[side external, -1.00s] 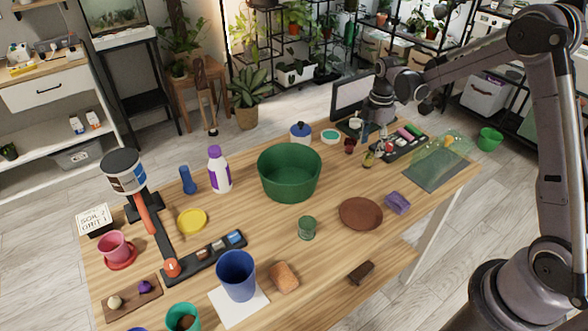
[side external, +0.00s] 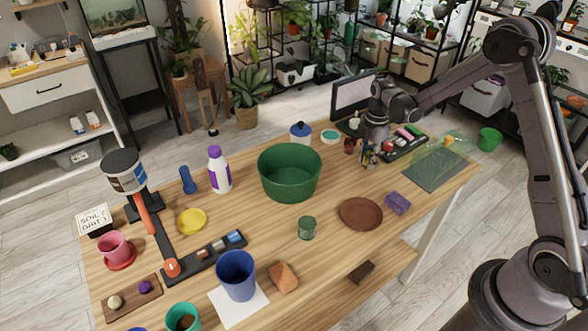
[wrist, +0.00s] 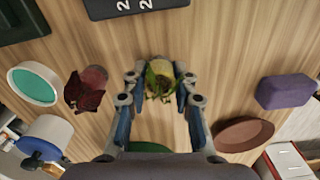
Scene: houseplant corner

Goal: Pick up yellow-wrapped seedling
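The yellow-wrapped seedling (wrist: 159,72), with green leaves and a pale yellow wrap, stands on the table between my fingers in the wrist view. In the side external view the seedling (side external: 368,160) is partly hidden by my gripper (side external: 374,150), which is low over it. In the wrist view my gripper (wrist: 160,88) is open, with one finger on each side of the seedling. Narrow gaps show between the fingertips and the wrap, so it does not look clamped.
A dark red seedling (wrist: 86,90) stands close to the left in the wrist view. A white-and-teal dish (wrist: 34,84), a purple block (wrist: 287,92) and a brown saucer (wrist: 243,133) are farther out. A dark tray (side external: 400,143) lies just right of my gripper.

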